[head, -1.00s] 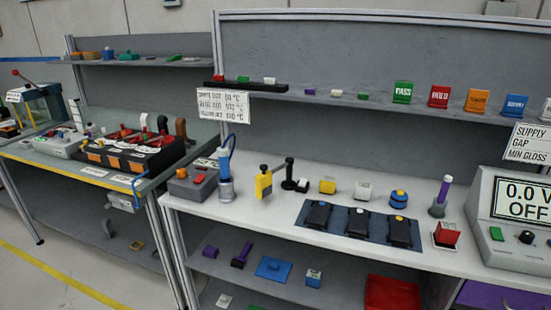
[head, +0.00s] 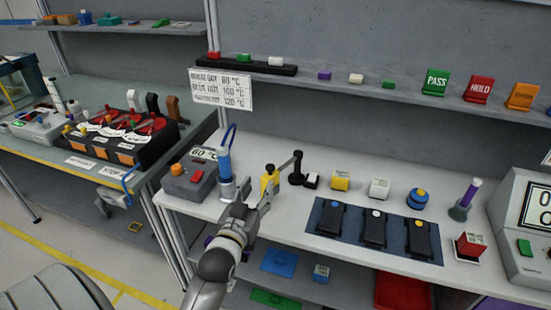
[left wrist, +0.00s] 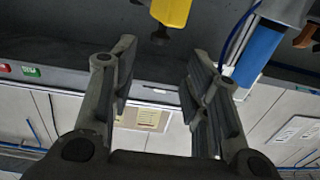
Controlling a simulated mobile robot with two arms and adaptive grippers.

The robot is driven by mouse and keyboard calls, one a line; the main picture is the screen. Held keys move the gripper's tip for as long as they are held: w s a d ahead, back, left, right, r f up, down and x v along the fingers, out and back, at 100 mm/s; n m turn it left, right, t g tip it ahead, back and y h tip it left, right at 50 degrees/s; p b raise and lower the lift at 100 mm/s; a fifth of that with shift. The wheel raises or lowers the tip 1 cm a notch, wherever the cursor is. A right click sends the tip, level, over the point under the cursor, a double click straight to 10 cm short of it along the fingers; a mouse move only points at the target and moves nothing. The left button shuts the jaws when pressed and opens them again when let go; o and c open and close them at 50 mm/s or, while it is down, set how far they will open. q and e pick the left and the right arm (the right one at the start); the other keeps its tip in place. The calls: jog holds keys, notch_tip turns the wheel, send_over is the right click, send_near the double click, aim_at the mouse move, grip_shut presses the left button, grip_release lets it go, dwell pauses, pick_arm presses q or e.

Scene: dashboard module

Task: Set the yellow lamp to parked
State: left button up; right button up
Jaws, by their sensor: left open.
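The yellow lamp (head: 270,179) appears to be the upright yellow body with a black knob on top. It is near the left end of the white bench, beside a black jointed arm (head: 294,166) on a dark base. In the left wrist view, its yellow body and dark knob (left wrist: 160,36) show at the top, beyond my fingertips. My left gripper (head: 257,203) is open and empty, just in front of the lamp in the head view, and partly covers its lower part. I cannot tell if they touch. My right gripper is not in view.
A blue-handled tool in a grey holder (head: 226,178) stands close on the left, with a grey box (head: 189,183) beyond it. Yellow and white blocks (head: 340,181) stand to the right. A dark blue mat (head: 353,238) holds three black devices. A sign (head: 221,90) hangs behind.

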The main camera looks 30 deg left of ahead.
aim_at(269, 169)
pick_arm(q)
jog(key=p+x, duration=0.2)
jog(key=x, duration=0.8)
jog(key=shift+w+r, duration=0.15)
jog(key=shift+w, duration=0.05)
jog(key=shift+c, duration=0.8)
grip_shut()
